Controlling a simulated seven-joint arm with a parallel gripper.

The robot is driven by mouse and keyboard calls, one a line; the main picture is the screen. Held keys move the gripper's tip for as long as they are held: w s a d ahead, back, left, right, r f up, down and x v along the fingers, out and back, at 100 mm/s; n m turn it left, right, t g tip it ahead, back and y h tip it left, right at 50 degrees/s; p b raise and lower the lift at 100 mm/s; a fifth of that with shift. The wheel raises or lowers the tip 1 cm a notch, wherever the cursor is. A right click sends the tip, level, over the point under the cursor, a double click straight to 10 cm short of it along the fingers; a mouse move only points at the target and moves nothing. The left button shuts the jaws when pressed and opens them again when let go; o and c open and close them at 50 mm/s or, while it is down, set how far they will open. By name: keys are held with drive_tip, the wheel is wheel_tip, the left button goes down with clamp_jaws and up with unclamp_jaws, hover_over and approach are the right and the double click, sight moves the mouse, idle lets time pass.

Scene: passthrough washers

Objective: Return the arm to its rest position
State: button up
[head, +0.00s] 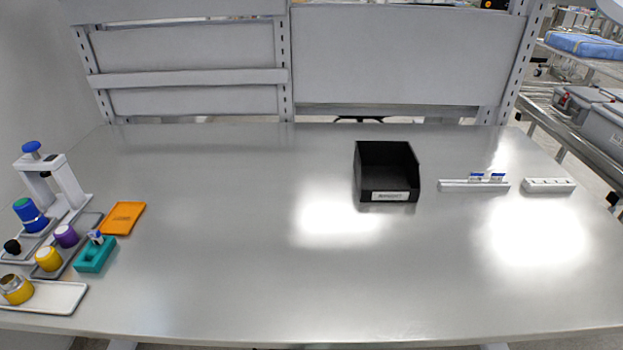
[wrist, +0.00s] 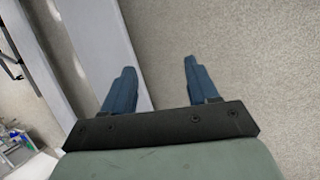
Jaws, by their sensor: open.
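My gripper (wrist: 160,85) shows in the wrist view. Its two blue fingers stand well apart with nothing between them. Beyond them are the grey floor and a long pale grey beam, and no table object is near the fingers. The gripper and arm do not show in the head view, where the metal table (head: 240,270) is unobstructed.
A black bin (head: 388,165) stands at the table's back right. Right of it are a white rail with blue-topped pieces (head: 474,186) and a white block (head: 549,185). A press (head: 50,180), an orange tray (head: 123,218) and a teal block (head: 95,256) crowd the left. The table's middle is clear.

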drive_tip(key=s+d+f+m+g+y, duration=0.1)
drive_tip(key=s+d+m+g, duration=0.4)
drive_tip(key=s+d, duration=0.6)
drive_tip(key=s+d+m+g, duration=0.3)
drive_tip(key=s+d+m, duration=0.4)
drive_tip(key=d, duration=0.7)
drive_tip(key=s+d+r+m+g+y, duration=0.1)
drive_tip(key=s+m, duration=0.1)
drive_tip(key=s, duration=0.3)
drive_tip(key=s+d+r+m+g+y, duration=0.1)
drive_tip(key=s+m+y, duration=0.1)
drive_tip(key=s, duration=0.4)
drive_tip(key=shift+d, duration=0.25)
